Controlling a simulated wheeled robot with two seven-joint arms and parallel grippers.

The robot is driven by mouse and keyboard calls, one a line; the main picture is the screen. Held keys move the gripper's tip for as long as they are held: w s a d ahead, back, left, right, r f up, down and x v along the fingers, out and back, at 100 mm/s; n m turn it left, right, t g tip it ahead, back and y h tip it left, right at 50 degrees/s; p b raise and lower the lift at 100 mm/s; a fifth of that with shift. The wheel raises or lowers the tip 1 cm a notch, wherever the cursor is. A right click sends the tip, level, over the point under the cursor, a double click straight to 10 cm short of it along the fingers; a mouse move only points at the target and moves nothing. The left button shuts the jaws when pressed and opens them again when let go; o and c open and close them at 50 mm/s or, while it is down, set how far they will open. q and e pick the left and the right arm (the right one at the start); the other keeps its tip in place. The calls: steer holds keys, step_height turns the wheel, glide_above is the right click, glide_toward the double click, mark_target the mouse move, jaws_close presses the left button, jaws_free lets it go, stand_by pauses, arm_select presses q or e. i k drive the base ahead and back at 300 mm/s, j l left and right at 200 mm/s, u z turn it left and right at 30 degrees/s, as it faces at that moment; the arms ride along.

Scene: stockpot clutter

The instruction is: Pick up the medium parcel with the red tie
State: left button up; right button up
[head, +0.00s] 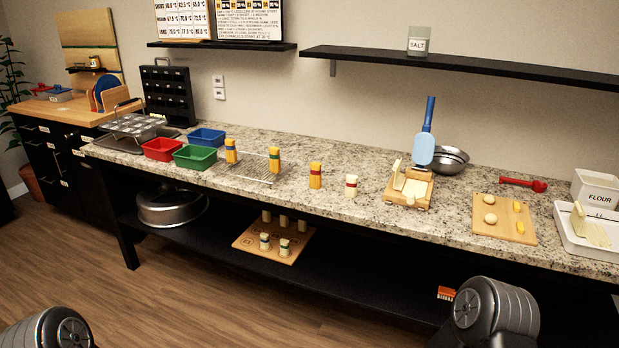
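Small upright bundles with coloured bands stand on the granite counter. A yellow-orange bundle with a red band (315,175) stands in the middle of the counter. A shorter cream bundle with a red band (351,185) stands just right of it. I cannot tell which of these counts as the medium parcel. A yellow-orange bundle with a blue band (231,151) and one with a dark band (274,159) stand at the wire rack. An orange and red item (446,293) is low at the right, partly hidden by my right arm. Neither gripper shows; only arm parts are at the bottom.
The granite counter (400,222) holds red (163,149), green (195,157) and blue (207,137) trays, a wooden press (408,190) and a dough board (505,222). The lower shelf holds a pot lid (172,207) and a board of cream bundles (262,252).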

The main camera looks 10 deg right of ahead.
mark_target(315, 172)
steer(key=i+z, duration=0.5)
steer(key=i+j+z, duration=0.1)
steer(key=i+z, duration=0.4)
steer(key=i, duration=0.1)
